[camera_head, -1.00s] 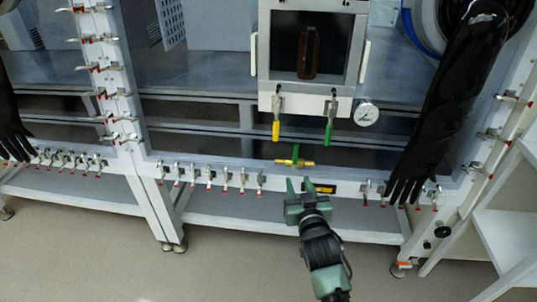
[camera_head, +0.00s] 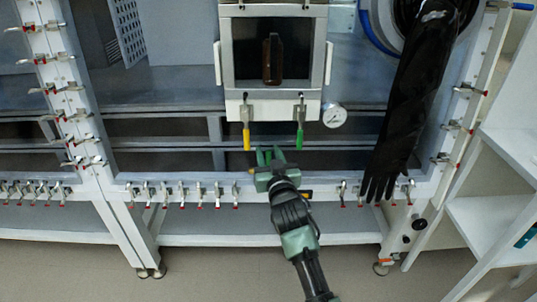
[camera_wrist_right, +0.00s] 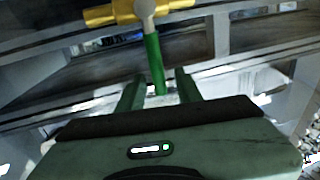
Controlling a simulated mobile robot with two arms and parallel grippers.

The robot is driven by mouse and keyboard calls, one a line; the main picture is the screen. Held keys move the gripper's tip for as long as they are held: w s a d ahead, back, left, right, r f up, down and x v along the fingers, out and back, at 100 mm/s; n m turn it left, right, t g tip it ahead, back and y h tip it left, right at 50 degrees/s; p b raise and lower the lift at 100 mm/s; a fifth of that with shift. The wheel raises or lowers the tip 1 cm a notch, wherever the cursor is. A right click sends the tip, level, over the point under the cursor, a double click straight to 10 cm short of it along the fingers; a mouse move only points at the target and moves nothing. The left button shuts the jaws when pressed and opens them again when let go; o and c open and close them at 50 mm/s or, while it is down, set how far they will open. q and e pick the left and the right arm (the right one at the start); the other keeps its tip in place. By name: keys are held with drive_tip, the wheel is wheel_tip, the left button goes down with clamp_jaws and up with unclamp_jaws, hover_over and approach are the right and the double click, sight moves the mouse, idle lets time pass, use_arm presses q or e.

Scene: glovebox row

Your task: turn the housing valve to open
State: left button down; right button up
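The housing valve (camera_wrist_right: 125,12) shows at the top of the right wrist view as a brass body with a round grey hub. Its green lever (camera_wrist_right: 154,64) points down towards my right gripper (camera_wrist_right: 160,88). The gripper's two green fingers are apart, with the lever's end between them and a gap visible on the right side. In the head view my right gripper (camera_head: 269,154) is at the front rail, below the chamber, and largely hides the valve. I cannot tell whether a finger touches the lever. My left gripper is not in view.
A yellow handle (camera_head: 246,139) and a green handle (camera_head: 299,138) hang below the chamber (camera_head: 270,98), just above my right gripper. A pressure gauge (camera_head: 334,116) is to the right. A black glove (camera_head: 405,110) hangs further right. Several toggle clamps line the front rail. White shelves (camera_head: 500,225) stand at the right.

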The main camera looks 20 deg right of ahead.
clamp_jaws()
drive_tip(key=shift+f, duration=0.1)
idle(1.2)
